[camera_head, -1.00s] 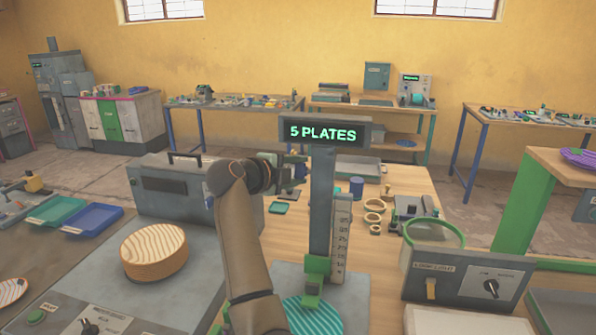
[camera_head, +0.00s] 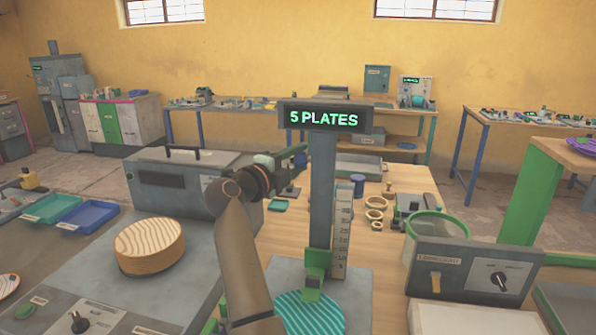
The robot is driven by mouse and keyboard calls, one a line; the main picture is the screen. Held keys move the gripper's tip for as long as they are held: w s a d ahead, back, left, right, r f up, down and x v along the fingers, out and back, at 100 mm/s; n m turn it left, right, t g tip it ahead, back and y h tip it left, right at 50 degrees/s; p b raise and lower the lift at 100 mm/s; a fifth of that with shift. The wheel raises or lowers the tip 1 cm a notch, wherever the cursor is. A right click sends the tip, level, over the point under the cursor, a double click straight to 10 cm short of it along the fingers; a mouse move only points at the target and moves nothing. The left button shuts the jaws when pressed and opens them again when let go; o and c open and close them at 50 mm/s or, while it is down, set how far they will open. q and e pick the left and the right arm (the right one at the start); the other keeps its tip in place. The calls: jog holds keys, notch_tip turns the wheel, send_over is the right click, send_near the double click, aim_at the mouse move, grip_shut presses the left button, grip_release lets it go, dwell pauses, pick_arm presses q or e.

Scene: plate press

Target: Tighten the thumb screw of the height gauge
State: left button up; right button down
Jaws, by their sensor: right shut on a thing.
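The height gauge (camera_head: 322,190) stands at the centre, a dark post with a "5 PLATES" display on top and a pale scale (camera_head: 342,230) on its right side. Its green slider (camera_head: 317,262) sits low on the post, just over a teal striped plate (camera_head: 312,318). I cannot make out the thumb screw clearly. My right gripper (camera_head: 291,163) is left of the post, far above the slider in the picture, its fingers small and partly lost against the clutter. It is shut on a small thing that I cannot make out. My left gripper is out of view.
A striped wooden disc (camera_head: 149,247) lies on the grey plate at left, in front of a grey box with a handle (camera_head: 180,182). A control panel with a knob (camera_head: 474,272) and a green-rimmed bin (camera_head: 437,227) stand at right.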

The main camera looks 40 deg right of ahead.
jog(key=h+b, duration=0.1)
jog(key=m+h+b, duration=0.1)
jog(key=b, duration=0.1)
jog(key=shift+f+t, duration=0.25)
jog(key=shift+t, duration=0.05)
jog(key=shift+h+b, duration=0.3)
jog(key=shift+b, duration=0.15)
jog(key=shift+r, duration=0.2)
jog(key=shift+c, duration=1.8)
grip_release()
